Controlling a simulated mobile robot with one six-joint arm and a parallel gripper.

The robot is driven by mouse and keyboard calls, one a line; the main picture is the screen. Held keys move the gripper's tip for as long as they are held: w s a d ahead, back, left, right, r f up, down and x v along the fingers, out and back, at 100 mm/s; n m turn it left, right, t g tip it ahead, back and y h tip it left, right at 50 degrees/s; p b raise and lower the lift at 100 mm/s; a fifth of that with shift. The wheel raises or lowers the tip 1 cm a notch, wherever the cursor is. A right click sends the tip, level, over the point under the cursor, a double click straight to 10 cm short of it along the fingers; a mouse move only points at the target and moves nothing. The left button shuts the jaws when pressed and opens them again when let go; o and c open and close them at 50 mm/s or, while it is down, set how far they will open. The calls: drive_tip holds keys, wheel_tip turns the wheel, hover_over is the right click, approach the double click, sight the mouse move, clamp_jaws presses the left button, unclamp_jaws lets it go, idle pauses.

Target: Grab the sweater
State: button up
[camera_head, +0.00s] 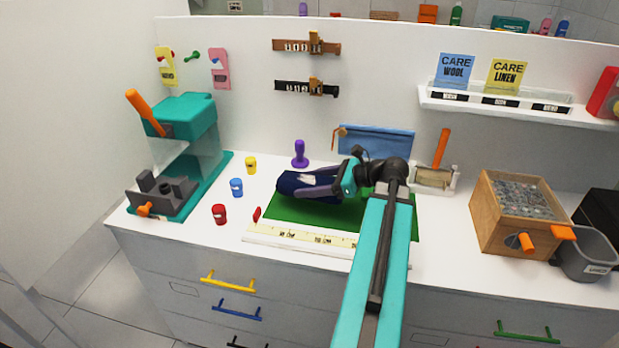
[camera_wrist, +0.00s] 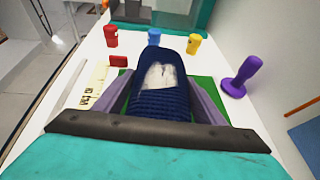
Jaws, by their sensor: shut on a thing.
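The sweater (camera_head: 292,184) is a dark blue knitted bundle with a whitish patch on top. It is at the green mat (camera_head: 285,212) on the white counter. In the wrist view the sweater (camera_wrist: 150,103) fills the space between the two purple-grey fingers. My gripper (camera_head: 322,185) is shut on the sweater, with a finger on each side; it also shows in the wrist view (camera_wrist: 155,100). The sweater's far end sticks out past the fingertips. Its underside is hidden, so I cannot tell whether it touches the mat.
A purple stamp-like object (camera_head: 300,156) stands behind the mat. Red (camera_head: 219,214), blue (camera_head: 236,187) and yellow (camera_head: 251,166) small cups stand to the left. A teal machine (camera_head: 185,117) is farther left. A wooden box (camera_head: 488,222) stands right. A ruler strip (camera_head: 300,238) lies along the front.

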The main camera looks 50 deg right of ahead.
drive_tip(key=shift+s+a+b, duration=0.3)
drive_tip(key=shift+s+a, duration=0.45)
drive_tip(key=shift+s, duration=0.05)
drive_tip(key=shift+s+b, duration=0.15)
drive_tip(key=shift+b, duration=0.85)
drive_tip(key=s+a+b, duration=0.1)
drive_tip(key=b, duration=0.3)
drive_tip(key=shift+s+a, duration=0.1)
drive_tip(key=shift+s, duration=0.1)
drive_tip(key=shift+s+b, duration=0.1)
drive_tip(key=shift+b, duration=0.75)
drive_tip(key=s+a+b, duration=0.1)
drive_tip(key=b, duration=0.6)
drive_tip(key=shift+r, duration=0.1)
drive_tip(key=b, duration=0.3)
drive_tip(key=shift+s+a+r, duration=0.15)
drive_tip(key=shift+s+a, duration=0.2)
drive_tip(key=shift+s, duration=0.05)
drive_tip(key=shift+s+a+r+b, duration=0.1)
drive_tip(key=shift+r+b, duration=0.05)
drive_tip(key=shift+b, duration=0.25)
